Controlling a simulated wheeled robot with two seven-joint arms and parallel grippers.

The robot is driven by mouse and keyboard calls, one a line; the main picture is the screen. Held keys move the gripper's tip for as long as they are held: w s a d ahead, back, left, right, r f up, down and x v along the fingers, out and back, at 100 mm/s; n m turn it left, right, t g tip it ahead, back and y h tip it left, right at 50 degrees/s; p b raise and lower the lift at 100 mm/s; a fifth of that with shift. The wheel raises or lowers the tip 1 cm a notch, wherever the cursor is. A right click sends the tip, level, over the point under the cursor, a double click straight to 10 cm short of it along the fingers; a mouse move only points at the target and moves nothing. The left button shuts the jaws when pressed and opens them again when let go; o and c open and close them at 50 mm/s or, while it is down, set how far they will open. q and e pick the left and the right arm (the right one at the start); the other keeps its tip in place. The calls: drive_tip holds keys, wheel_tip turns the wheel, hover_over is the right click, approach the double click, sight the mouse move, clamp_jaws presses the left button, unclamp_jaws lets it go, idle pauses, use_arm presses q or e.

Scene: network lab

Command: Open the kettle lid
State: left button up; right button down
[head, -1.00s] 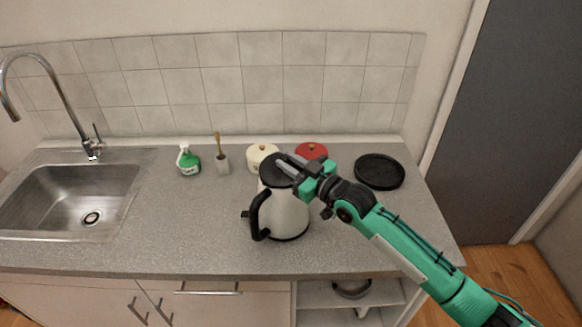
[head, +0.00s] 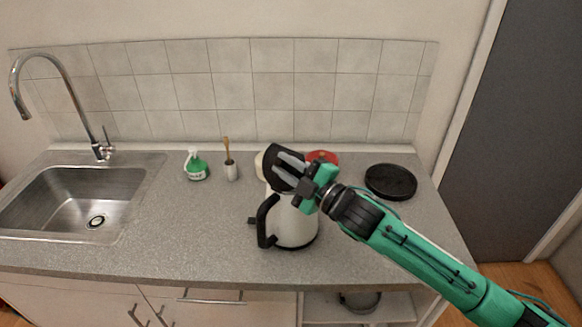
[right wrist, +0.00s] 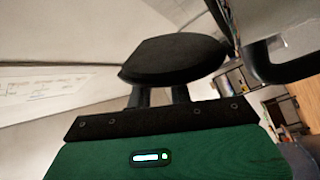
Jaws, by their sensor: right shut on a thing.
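The white kettle (head: 295,228) stands upright on the counter, its black handle (head: 264,222) toward the front left. Its black lid (head: 277,154) is tilted up at the top of the kettle. My right gripper (head: 284,168) is at the lid, its fingers shut on it. In the right wrist view the lid (right wrist: 175,58) is a dark rounded disc just beyond the fingers (right wrist: 158,96). The kettle's opening is hidden behind the gripper and lid. My left gripper is not in view.
A black round plate (head: 390,181) lies right of the kettle. A red-lidded pot (head: 322,157) and a cream pot (head: 260,165) stand behind it, partly hidden. A green bottle (head: 196,168) and a brush holder (head: 231,171) are left. The sink (head: 75,205) is far left. The front-left counter is clear.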

drive_tip(key=shift+s+a+n, duration=0.35)
drive_tip(key=shift+s+n, duration=0.2)
drive_tip(key=shift+n, duration=0.55)
drive_tip(key=c, duration=1.3)
unclamp_jaws()
drive_tip(key=b+v, duration=0.4)
drive_tip(key=v, duration=0.9)
drive_tip(key=shift+s+d+f+b, duration=0.1)
drive_tip(key=shift+d+b, duration=0.2)
drive_tip(key=shift+d, duration=0.1)
